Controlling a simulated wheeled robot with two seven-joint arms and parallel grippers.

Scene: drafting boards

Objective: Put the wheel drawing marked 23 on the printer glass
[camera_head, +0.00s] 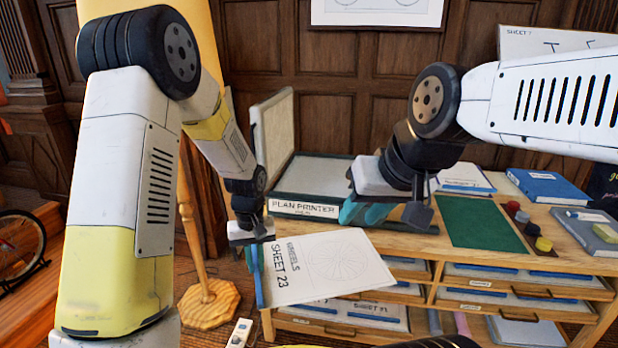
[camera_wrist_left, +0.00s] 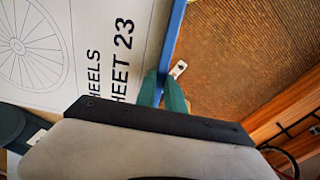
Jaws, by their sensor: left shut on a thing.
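The wheel drawing marked SHEET 23 (camera_head: 335,262) is a white sheet with a spoked wheel and a blue strip along its left edge. My left gripper (camera_head: 256,262) is shut on that blue strip and holds the sheet tilted in front of the drawer cabinet. The left wrist view shows the green fingers (camera_wrist_left: 163,90) on the strip beside the printed sheet (camera_wrist_left: 75,45). The plan printer (camera_head: 303,208) stands behind, its lid (camera_head: 272,130) raised and its pale glass (camera_head: 315,176) bare where visible. My right gripper (camera_head: 365,212) is at the printer's right front; its finger gap is unclear.
The cabinet (camera_head: 575,287) has drawers with blue-edged sheets. On its top are a green mat (camera_head: 480,223), a blue book (camera_head: 550,186), small round pots (camera_head: 522,216) and a sheet stack (camera_head: 465,178). A wooden stand (camera_head: 208,303) is on the floor at left.

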